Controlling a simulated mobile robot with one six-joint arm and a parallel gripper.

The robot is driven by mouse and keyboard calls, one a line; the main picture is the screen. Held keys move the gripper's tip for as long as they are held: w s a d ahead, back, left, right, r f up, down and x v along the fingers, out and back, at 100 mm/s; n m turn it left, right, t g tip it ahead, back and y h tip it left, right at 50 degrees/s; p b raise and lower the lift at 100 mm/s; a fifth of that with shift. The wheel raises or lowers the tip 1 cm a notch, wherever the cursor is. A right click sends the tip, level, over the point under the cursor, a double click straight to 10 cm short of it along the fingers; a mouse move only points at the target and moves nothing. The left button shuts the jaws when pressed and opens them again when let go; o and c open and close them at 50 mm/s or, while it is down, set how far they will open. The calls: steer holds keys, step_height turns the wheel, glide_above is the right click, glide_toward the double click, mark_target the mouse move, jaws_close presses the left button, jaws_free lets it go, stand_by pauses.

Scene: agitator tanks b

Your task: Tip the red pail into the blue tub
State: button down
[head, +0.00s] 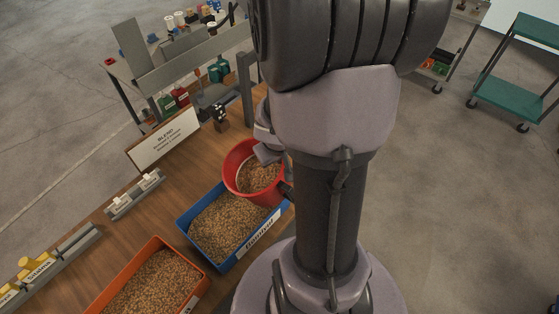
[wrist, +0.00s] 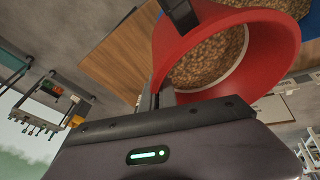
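The red pail (head: 233,160) holds tan grain and is at the far right corner of the blue tub (head: 190,233) in the head view. The tub is also full of tan grain and has a label on its near right side. In the wrist view the pail (wrist: 276,78) is close up, its mouth and grain in sight. My gripper (head: 275,168) is at the pail's right side, partly behind my arm. In the wrist view its dark fingers appear closed on the pail's wall. The pail's base is hidden, so I cannot tell whether it is clear of the table.
An orange-red tub (head: 158,242) of grain stands near left on the wooden table (head: 118,232). A white sign (head: 163,139) and grey racks (head: 134,195) stand along the far left side. A cluttered bench (head: 185,62) is behind. Open floor lies at right, with a green cart (head: 512,97).

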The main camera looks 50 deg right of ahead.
steer(key=shift+a+r+h+b, duration=0.15)
steer(key=shift+r+h+b, duration=0.35)
steer(key=shift+r, duration=0.15)
steer(key=shift+w, duration=0.1)
steer(key=shift+a+r+n+g+h+b, duration=0.15)
steer(key=shift+r+n+g+h+b, duration=0.2)
steer(key=shift+r+b, duration=0.3)
steer(key=shift+w, duration=0.1)
steer(key=shift+a+r+g+h+b, duration=0.25)
steer(key=shift+r+h+b, duration=0.15)
steer(key=shift+h+b, duration=0.3)
